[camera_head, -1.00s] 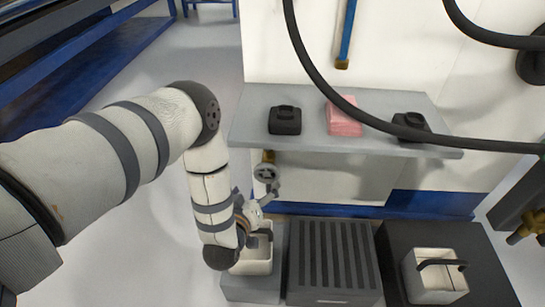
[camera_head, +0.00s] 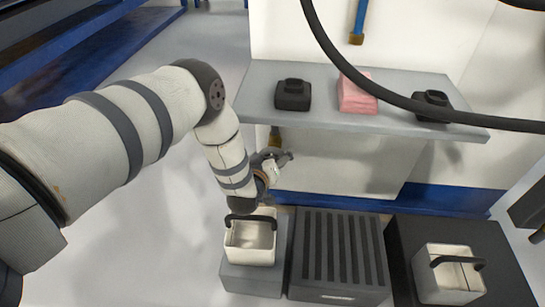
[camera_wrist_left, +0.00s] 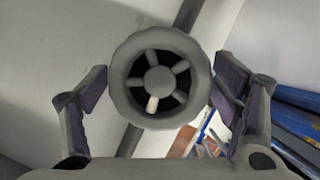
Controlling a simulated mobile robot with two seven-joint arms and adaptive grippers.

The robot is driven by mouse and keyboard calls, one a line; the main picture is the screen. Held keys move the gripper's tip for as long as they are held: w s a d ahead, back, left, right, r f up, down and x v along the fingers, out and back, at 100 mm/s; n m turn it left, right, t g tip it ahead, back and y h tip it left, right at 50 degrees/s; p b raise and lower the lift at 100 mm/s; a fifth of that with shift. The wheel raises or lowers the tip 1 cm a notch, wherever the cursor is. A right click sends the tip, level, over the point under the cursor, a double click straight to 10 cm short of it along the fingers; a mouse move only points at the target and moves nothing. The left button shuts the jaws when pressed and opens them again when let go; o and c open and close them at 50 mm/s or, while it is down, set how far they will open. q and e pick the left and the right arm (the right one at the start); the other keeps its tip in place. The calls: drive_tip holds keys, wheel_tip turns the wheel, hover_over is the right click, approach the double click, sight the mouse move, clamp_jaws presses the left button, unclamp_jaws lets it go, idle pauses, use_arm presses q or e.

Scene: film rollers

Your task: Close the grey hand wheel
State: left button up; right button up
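The grey hand wheel (camera_wrist_left: 160,80) faces the camera in the left wrist view, round with spokes, a hub and one pale spot on a lower spoke. The wheel is mostly or wholly hidden there by my gripper and wrist. My right gripper is not in view.
The grey shelf (camera_head: 340,127) above the gripper holds two black objects (camera_head: 293,94) (camera_head: 432,103) and a pink stack (camera_head: 357,94). Below stand a white handled bin (camera_head: 250,250), a dark slatted box (camera_head: 338,290) and another bin (camera_head: 447,285). A black hose (camera_head: 345,72) crosses in front.

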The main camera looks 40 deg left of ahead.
use_arm(q)
drive_tip(key=c, duration=0.7)
drive_tip(key=shift+d+r+m, duration=0.1)
drive_tip(key=shift+r+m, duration=0.05)
drive_tip(key=shift+m, duration=0.15)
drive_tip(key=shift+g+y+p, duration=0.3)
drive_tip(key=shift+f, duration=0.2)
drive_tip(key=o, duration=1.1)
